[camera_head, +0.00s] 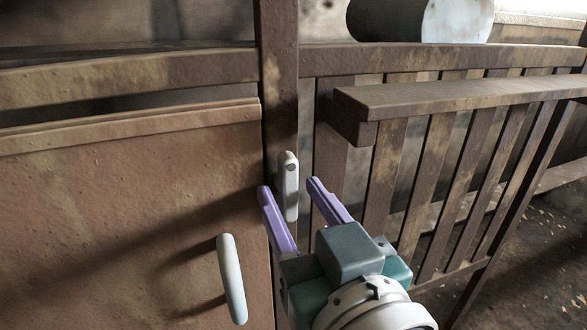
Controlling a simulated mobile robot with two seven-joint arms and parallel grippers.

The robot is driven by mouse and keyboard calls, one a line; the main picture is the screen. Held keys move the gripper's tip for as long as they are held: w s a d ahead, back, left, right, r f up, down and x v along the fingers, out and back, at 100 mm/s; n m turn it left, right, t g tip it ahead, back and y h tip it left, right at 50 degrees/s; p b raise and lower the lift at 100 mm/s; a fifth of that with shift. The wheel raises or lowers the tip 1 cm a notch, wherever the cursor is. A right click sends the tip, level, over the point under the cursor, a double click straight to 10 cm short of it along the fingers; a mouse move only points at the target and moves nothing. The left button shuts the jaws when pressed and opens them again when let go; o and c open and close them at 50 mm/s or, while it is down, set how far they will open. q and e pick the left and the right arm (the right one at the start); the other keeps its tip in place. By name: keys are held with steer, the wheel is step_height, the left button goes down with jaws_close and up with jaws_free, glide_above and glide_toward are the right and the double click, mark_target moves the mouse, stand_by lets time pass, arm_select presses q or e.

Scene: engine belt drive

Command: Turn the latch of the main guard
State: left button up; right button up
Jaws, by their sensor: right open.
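The main guard (110,220) is a rusty brown panel at the left, with a pale upright bar handle (231,278) near its right edge. The latch (289,186) is a small pale upright lever on the brown post just right of the panel. My right gripper (288,188) is open, with one purple finger to the left of the latch and the other to its right. I see a gap on the right side; contact on the left side cannot be told. The latch's lower end lies between the fingers. My left gripper is not in view.
A slatted rusty railing (440,97) with a thick top rail runs to the right of the post (277,60). A pale grey cylinder (455,20) lies behind it at the top. Littered floor (545,245) shows at the lower right.

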steer(key=shift+s, duration=0.1)
steer(key=shift+s+d+r+p, duration=0.1)
steer(key=shift+s+p, duration=0.2)
steer(key=shift+s, duration=0.05)
steer(key=p+v, duration=0.3)
steer(key=v, duration=0.6)
